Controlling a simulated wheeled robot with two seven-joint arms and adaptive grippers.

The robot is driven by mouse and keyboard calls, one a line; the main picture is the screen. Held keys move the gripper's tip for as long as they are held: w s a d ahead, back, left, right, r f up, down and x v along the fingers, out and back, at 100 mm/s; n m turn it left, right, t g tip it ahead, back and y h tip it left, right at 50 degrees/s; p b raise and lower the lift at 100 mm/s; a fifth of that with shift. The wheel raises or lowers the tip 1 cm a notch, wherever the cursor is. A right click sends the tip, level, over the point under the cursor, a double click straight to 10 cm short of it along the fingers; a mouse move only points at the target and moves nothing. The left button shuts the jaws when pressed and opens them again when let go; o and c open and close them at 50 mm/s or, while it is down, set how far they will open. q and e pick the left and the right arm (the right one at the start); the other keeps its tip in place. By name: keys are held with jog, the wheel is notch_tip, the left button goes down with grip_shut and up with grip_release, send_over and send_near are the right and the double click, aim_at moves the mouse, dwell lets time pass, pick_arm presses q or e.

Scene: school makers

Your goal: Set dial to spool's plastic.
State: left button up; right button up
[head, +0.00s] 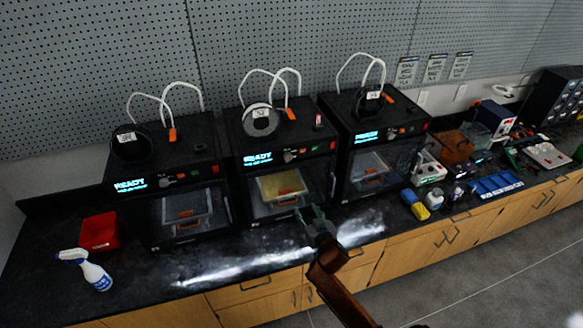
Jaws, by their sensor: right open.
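Three black printers stand in a row on the dark counter: left (178,160), middle (285,135) and right (385,110). Each has a lit READY display and small front controls, with a dial at the left printer (167,181), middle printer (289,156) and right printer (391,134). A labelled spool sits on each: left spool (130,150), middle spool (260,126) and right spool (364,108). The label text and dial settings are too small to read. My right gripper (309,211) is open and empty, low in front of the middle printer, apart from its dial. My left gripper is out of view.
A spray bottle (91,272) and red bin (100,232) stand at the left. Bottles, a yellow and blue block (416,205), a blue tray (497,185) and boxes crowd the counter's right. The front strip before the left and middle printers is clear.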

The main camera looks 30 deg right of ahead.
aim_at(289, 159)
jog(key=w+a+r+t, duration=0.1)
jog(key=w+r+t, duration=0.1)
jog(key=r, duration=0.6)
jog(key=w+r+t, duration=0.2)
jog(key=w+r, duration=0.1)
jog(key=r, duration=0.5)
jog(key=w, duration=0.4)
jog(key=w+d+p, duration=0.1)
jog(key=w, duration=0.2)
jog(key=shift+d+f, duration=0.1)
jog(key=shift+f, duration=0.2)
jog(key=shift+c, duration=0.3)
jog(key=shift+d, duration=0.1)
grip_shut()
